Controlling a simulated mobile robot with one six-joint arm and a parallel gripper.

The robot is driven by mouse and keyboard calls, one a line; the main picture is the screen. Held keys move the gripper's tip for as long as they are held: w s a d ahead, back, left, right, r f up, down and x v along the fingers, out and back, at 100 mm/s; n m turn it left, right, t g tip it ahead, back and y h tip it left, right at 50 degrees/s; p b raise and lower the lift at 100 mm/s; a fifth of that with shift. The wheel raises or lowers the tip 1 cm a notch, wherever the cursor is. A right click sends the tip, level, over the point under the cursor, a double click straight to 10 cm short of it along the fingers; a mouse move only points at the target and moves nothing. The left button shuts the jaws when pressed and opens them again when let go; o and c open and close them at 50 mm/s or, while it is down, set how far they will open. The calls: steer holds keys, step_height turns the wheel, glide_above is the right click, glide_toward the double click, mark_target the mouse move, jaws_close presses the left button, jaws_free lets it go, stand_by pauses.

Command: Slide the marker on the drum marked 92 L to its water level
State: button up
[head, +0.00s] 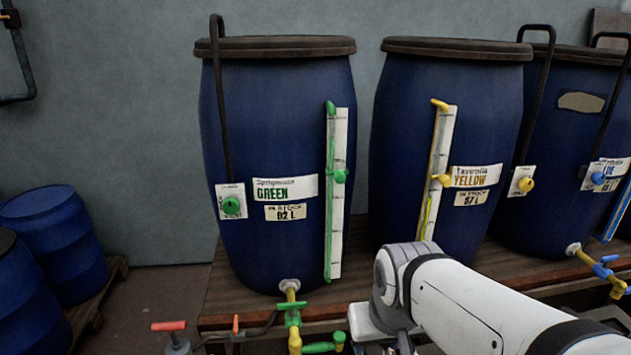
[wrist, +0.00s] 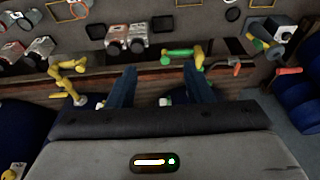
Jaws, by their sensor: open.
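The drum with the green label (head: 240,120) stands left of centre in the head view; its stock tag (head: 286,212) appears to read 92 L. A white gauge strip (head: 339,240) with a green-edged sight tube runs down its right side. The green marker (head: 340,176) sits on this strip, a little above mid-height.
The yellow-labelled drum (head: 400,120) and a blue-labelled drum (head: 575,130) stand to the right. A green-handled tap (head: 293,315) sticks out below the first drum, near my arm. A red-handled valve (head: 170,326) is at lower left. Smaller blue drums (head: 55,225) stand far left.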

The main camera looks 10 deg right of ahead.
steer(key=w+d+r+m+t+p, duration=0.15)
steer(key=w+t, duration=0.25)
steer(key=w, duration=0.5)
steer(key=w+r+m+t, duration=0.1)
steer(key=w+r+t, duration=0.15)
steer(key=w, duration=0.55)
steer(key=t, duration=0.8)
glide_toward(341, 180)
steer(key=w, duration=0.2)
steer(key=shift+m, duration=0.25)
steer(key=w+p, duration=0.2)
steer(key=w, duration=0.4)
steer(key=shift+w+f+p, duration=0.15)
steer(key=shift+w+p, duration=0.15)
steer(key=shift+p, duration=0.1)
steer(key=shift+c, duration=0.4)
jaws_close()
